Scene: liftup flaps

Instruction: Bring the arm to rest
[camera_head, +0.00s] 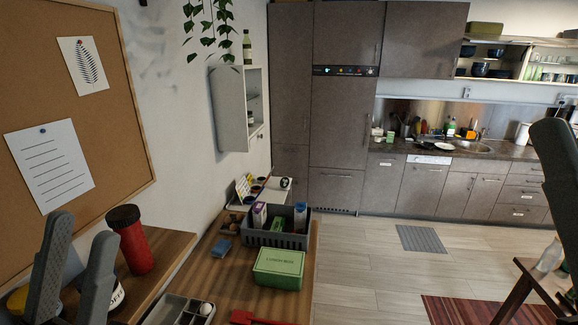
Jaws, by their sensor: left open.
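My left gripper (84,232) shows at the lower left of the head view. Its two grey fingers point up and stand apart, with nothing held between them. It is in front of the wooden counter, near a red jar with a dark lid (133,242). A dark grey part at the right edge (556,165) looks like one finger of my right gripper; the rest of it is out of frame. The open wall cabinet (528,75) with dark bowls and glasses is at the far upper right, well away from my left gripper.
A grey crate (294,241) with bottles and a green box (279,268) stand on the wooden counter (232,277). A grey tray (178,311) is at the near edge. A small table (540,286) stands at right. The floor between is mostly clear.

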